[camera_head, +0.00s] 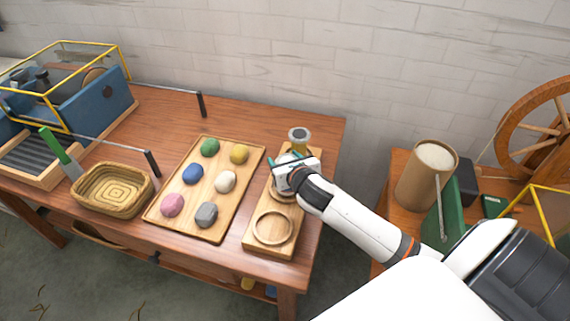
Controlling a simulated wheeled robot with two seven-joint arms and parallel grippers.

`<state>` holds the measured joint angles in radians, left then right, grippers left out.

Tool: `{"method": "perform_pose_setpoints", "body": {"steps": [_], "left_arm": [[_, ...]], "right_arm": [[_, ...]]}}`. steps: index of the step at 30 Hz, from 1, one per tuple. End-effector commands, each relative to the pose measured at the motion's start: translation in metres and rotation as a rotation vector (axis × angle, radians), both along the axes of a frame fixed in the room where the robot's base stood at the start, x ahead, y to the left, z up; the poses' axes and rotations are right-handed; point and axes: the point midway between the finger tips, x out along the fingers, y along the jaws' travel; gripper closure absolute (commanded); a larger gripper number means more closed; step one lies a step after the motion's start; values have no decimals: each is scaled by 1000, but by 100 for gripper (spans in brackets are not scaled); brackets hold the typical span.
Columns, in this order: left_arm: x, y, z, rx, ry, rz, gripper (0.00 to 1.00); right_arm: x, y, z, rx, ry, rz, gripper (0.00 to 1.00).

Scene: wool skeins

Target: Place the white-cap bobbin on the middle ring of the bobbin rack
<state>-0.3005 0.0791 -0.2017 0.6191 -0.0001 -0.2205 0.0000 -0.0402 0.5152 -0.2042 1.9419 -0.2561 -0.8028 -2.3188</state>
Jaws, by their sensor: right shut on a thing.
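The wooden bobbin rack (262,243) lies near the right end of the table, running front to back. Its front ring (272,228) is empty. A bobbin with a pale top (299,135) stands at the rack's far end. My right gripper (283,174) is over the middle of the rack, shut on what appears to be the white-cap bobbin (287,157), mostly hidden by the gripper. The middle ring is partly covered by my gripper, so I cannot tell whether the bobbin touches it. My left gripper is not in view.
A wooden tray (158,212) with several coloured wool balls lies left of the rack. A woven basket (112,190) and a blue machine (92,103) stand further left. On the right are a cardboard cylinder (424,178) and a spinning wheel (520,105).

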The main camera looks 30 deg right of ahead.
Motion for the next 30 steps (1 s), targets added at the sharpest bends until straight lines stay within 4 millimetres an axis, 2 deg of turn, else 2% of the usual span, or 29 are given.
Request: {"method": "perform_pose_setpoints", "body": {"steps": [3,12,13,17,26,30], "left_arm": [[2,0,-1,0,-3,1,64],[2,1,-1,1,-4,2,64],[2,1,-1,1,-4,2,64],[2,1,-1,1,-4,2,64],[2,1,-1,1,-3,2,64],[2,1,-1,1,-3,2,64]], "right_arm": [[0,0,-10,1,0,0,66],[0,0,-11,-1,-1,0,66],[0,0,-12,-1,-1,0,41],[0,0,-12,-1,-1,0,21],[0,0,-10,0,-1,1,21],[-13,2,-6,-4,1,2,21]]}}
